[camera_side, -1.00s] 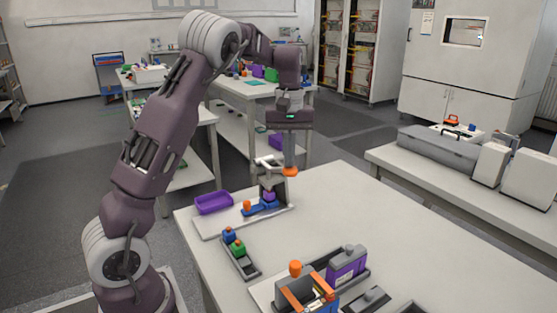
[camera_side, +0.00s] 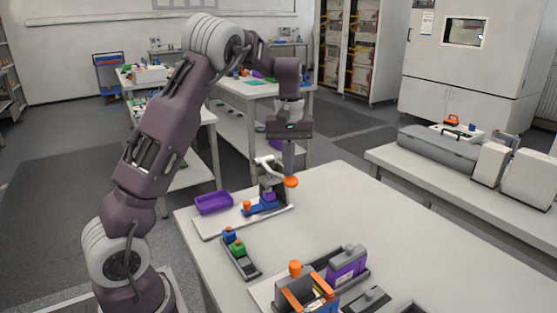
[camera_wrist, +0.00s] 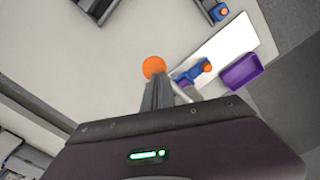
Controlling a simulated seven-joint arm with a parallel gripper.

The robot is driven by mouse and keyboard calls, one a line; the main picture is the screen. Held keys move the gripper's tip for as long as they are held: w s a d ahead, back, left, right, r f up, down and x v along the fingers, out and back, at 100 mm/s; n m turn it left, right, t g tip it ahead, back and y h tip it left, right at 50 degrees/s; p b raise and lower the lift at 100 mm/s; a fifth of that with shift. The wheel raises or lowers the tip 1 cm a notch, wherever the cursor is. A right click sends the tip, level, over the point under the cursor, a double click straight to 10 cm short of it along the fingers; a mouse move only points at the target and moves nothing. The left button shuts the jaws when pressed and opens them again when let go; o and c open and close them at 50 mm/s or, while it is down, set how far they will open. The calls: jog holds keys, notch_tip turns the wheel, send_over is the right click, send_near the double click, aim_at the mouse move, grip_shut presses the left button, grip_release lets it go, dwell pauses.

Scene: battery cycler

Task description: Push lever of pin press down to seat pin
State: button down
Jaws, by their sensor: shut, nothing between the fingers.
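The pin press (camera_side: 281,194) stands on a white base plate (camera_side: 222,228) at the table's far left corner. Its pale lever slopes down to the right and ends in an orange knob (camera_side: 291,182). My gripper (camera_side: 288,174) is shut and empty, pointing down, with its fingertips at the top of the knob; they appear to touch it. In the wrist view the knob (camera_wrist: 153,67) shows just beyond the tips of my gripper (camera_wrist: 155,82). A blue holder (camera_side: 259,210) with a purple part (camera_side: 269,197) sits under the press. The pin cannot be made out.
A purple tray (camera_side: 213,203) lies left of the press. A dark rack (camera_side: 246,263) with blue and green parts is nearer. A grey and orange fixture (camera_side: 292,291) stands at the front. The table right of the press is clear.

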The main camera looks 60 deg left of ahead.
notch_tip(320, 180, up, 10)
dwell(0.7)
jog(key=shift+d, duration=0.1)
jog(key=s+d+r+m+t, duration=0.2)
jog(key=s+d+m, duration=0.1)
jog(key=s+d, duration=0.4)
jog(key=s+d+r+m+t, duration=0.1)
jog(key=s+d+r+m, duration=0.2)
jog(key=s+d, duration=0.35)
jog(key=s+d+f+m+t, duration=0.1)
jog(key=s+d+f+m, duration=0.2)
jog(key=s, duration=0.3)
jog(key=s+d+f+m+t, duration=0.1)
jog(key=s+d+f+m, duration=0.2)
jog(key=s, duration=0.4)
jog(key=shift+d+f+t, duration=0.3)
jog(key=shift+f, duration=0.3)
